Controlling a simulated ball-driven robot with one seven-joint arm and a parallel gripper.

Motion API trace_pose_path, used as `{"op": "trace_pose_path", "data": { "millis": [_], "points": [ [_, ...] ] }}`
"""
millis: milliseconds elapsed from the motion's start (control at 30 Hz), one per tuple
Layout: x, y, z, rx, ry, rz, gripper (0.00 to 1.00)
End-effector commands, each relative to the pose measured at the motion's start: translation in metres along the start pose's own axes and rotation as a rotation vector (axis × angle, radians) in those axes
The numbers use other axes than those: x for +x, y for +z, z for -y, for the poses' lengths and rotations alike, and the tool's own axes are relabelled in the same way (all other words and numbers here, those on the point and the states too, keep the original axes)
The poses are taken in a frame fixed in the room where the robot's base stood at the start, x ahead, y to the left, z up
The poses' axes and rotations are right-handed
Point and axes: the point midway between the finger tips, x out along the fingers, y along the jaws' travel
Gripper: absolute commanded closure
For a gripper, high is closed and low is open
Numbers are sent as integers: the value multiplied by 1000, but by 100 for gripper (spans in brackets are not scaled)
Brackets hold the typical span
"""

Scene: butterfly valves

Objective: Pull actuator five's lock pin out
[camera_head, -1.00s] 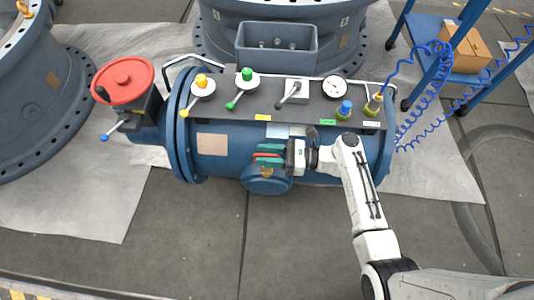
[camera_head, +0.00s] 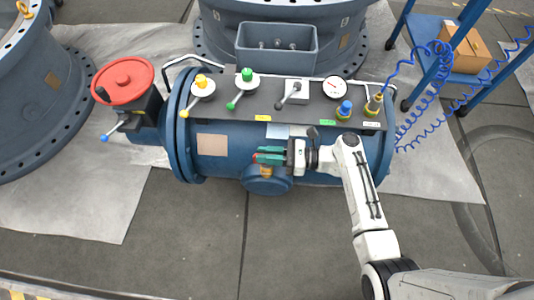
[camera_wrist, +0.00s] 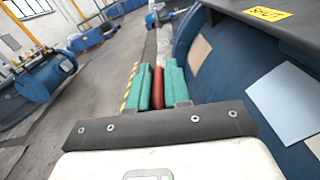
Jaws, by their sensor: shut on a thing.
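The actuator is a blue horizontal cylinder (camera_head: 335,165) with a dark panel on top. My gripper (camera_head: 268,155) is in front of its near side, above a round blue port (camera_head: 262,183). Its green fingers are shut on a red rod-like piece, which I take to be the lock pin (camera_wrist: 158,88). The wrist view shows it between the two green fingers (camera_wrist: 158,90), with the cylinder to the right. In the head view the fingers hide most of the pin. I cannot tell whether it is still seated. No number is readable on the actuator.
The panel carries a yellow lever (camera_head: 201,82), a green lever (camera_head: 246,75), a grey lever (camera_head: 295,88) and a gauge (camera_head: 334,88). A red handwheel (camera_head: 122,80) is at left. A blue coiled hose (camera_head: 430,75) and cart (camera_head: 470,80) stand at right. The near floor is clear.

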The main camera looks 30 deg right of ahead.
Motion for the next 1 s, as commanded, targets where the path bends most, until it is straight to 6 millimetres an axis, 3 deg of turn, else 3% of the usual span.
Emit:
{"op": "trace_pose_path", "data": {
  "millis": [500, 867, 900, 1000],
  "points": [
    [0, 37, -12, 9, 10, -2, 100],
    [1, 38, -12, 6, 11, 2, 100],
    [1, 38, -12, 6, 11, 2, 79],
    [1, 38, -12, 5, 10, 1, 70]
  ]
}}
